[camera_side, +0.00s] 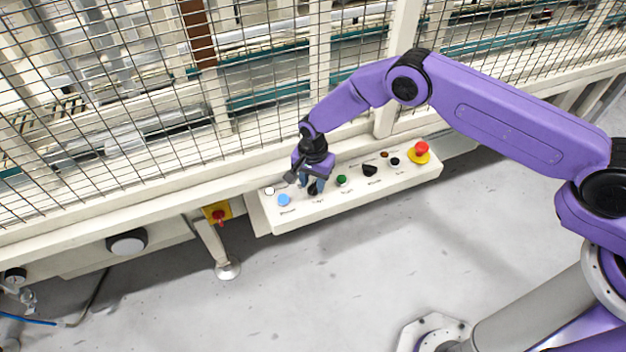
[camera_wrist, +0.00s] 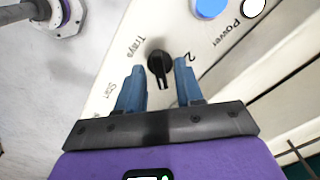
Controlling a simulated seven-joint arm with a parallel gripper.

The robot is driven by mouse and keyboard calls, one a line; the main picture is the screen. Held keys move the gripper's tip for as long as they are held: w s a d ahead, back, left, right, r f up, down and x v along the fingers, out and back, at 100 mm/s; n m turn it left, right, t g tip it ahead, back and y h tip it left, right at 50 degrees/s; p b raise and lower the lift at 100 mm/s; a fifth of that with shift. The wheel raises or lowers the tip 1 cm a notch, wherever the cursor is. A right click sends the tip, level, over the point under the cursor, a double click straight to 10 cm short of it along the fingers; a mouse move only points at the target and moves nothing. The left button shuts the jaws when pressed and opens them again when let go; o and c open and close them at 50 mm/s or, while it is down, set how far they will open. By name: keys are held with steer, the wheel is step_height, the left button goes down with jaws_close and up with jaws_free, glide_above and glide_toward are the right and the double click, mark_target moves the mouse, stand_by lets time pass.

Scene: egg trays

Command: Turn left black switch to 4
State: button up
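The left black switch (camera_side: 312,190) sits on the white control panel (camera_side: 350,199), mostly hidden by my gripper in the side view. In the wrist view the black switch (camera_wrist: 159,64) shows a narrow handle pointing toward my gripper, with a "2" label to its right and "Trays" to its left. My gripper (camera_wrist: 160,72) is open, its two blue fingers on either side of the handle with gaps. In the side view my gripper (camera_side: 311,184) is right at the switch; I cannot tell whether the fingertips touch it.
A blue button (camera_side: 284,200) and a white one (camera_side: 269,191) are left of the switch. A green button (camera_side: 341,181), another black switch (camera_side: 370,170) and a red emergency button (camera_side: 421,148) are to the right. A wire mesh fence (camera_side: 290,60) stands behind the panel.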

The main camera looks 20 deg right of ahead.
mark_target(313, 184)
steer(key=shift+r, duration=2.45)
steer(key=shift+r, duration=0.1)
step_height(313, 184, up, 22)
stand_by(0.4)
